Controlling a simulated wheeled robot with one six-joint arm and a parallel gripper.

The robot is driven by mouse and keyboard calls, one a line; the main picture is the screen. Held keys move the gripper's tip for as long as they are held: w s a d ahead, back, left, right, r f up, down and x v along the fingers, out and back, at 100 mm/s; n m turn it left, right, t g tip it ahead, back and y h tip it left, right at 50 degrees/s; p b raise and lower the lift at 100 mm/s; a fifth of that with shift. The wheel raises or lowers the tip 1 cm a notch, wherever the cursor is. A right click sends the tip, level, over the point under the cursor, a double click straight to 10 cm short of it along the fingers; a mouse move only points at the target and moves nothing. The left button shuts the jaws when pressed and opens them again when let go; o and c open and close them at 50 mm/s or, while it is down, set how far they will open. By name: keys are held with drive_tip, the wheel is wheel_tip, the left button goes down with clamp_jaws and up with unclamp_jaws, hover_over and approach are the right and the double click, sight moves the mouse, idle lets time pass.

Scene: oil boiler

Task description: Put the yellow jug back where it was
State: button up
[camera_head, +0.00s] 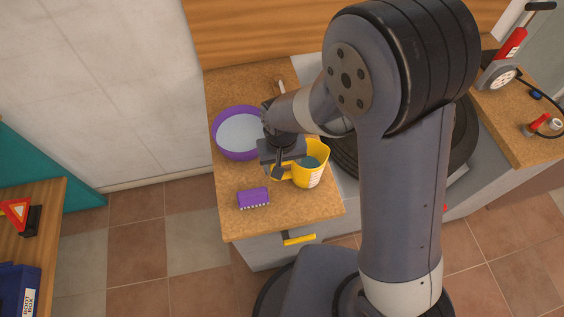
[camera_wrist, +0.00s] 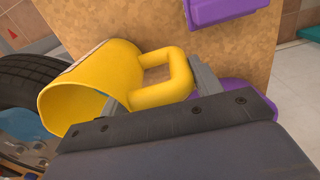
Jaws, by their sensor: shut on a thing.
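The yellow jug (camera_head: 318,176) is near the right edge of the cork-coloured worktop (camera_head: 235,222) in the head view. It looks roughly upright, with a bluish-green patch showing inside its mouth. Whether its base touches the worktop, I cannot tell. My gripper (camera_head: 279,172) is at the jug's left side, on its handle. In the wrist view the jug (camera_wrist: 95,78) lies to the left, its handle (camera_wrist: 178,60) between the two fingers of my gripper (camera_wrist: 160,92). The gripper is shut on the handle.
A purple bowl (camera_head: 219,145) stands left of the gripper, close to it. A purple brush-like block (camera_head: 253,197) lies in front. A black tyre (camera_head: 345,160) is right of the jug, partly behind my arm. The worktop's front right corner is bare.

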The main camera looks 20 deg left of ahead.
drive_tip(key=shift+f, duration=0.2)
drive_tip(key=o, duration=1.6)
wheel_tip(320, 180, up, 12)
drive_tip(key=shift+r+b, duration=0.1)
drive_tip(key=shift+b, duration=0.3)
wheel_tip(320, 180, down, 12)
drive_tip(key=shift+r+p, duration=0.1)
drive_tip(key=shift+p, duration=0.3)
drive_tip(key=shift+r, duration=0.5)
